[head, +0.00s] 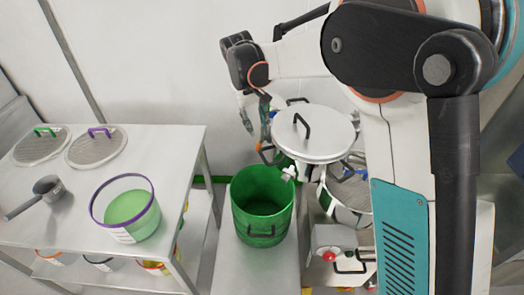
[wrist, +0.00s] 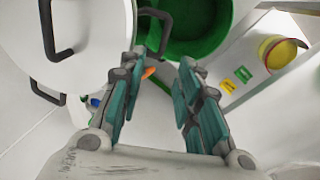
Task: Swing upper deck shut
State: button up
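The upper deck (head: 325,146) is a round, pale metal drum top with a black handle on its lid. It sits offset to the back left above the lower round body (head: 345,212), whose open top partly shows. In the wrist view the upper deck (wrist: 95,40) fills the upper left, with a side handle (wrist: 47,92) below its rim. My gripper (head: 256,120) is at the left of the deck's rim. Whether a finger touches the deck is unclear.
A green bin (head: 262,205) stands in front of the deck and also shows in the wrist view (wrist: 205,22). A wall is close behind.

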aim_at(264, 157)
jog(key=f+b, duration=0.1)
jog(key=f, duration=0.3)
jog(key=d+f+b, duration=0.1)
jog(key=f+b, duration=0.1)
jog(key=f, duration=0.3)
jog(key=d+f+b, duration=0.1)
jog(key=f, duration=0.4)
jog(key=shift+w, duration=0.15)
grip_shut()
